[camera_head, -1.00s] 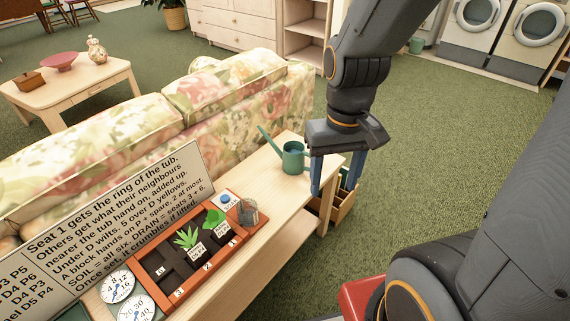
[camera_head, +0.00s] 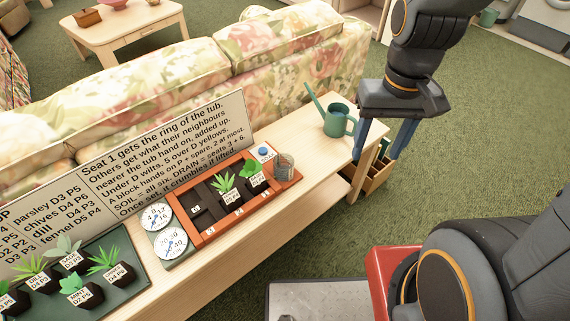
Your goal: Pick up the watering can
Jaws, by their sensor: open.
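The green watering can (camera_head: 337,121) stands upright near the right end of the narrow wooden table (camera_head: 322,158). Its long spout points up and to the left, and its handle is on the right side. My gripper (camera_head: 383,148) has two blue fingers pointing down, spread apart with nothing between them. It is just right of the can, beside its handle. The left finger appears close to the handle; whether they touch I cannot tell.
An orange planter tray (camera_head: 204,238) with potted seedlings stands left of the can, with a wire-mesh cup (camera_head: 284,167) at its end. A text board (camera_head: 165,150) stands behind it. A floral sofa (camera_head: 215,85) backs the table. A wooden box (camera_head: 378,172) is below the table's right end.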

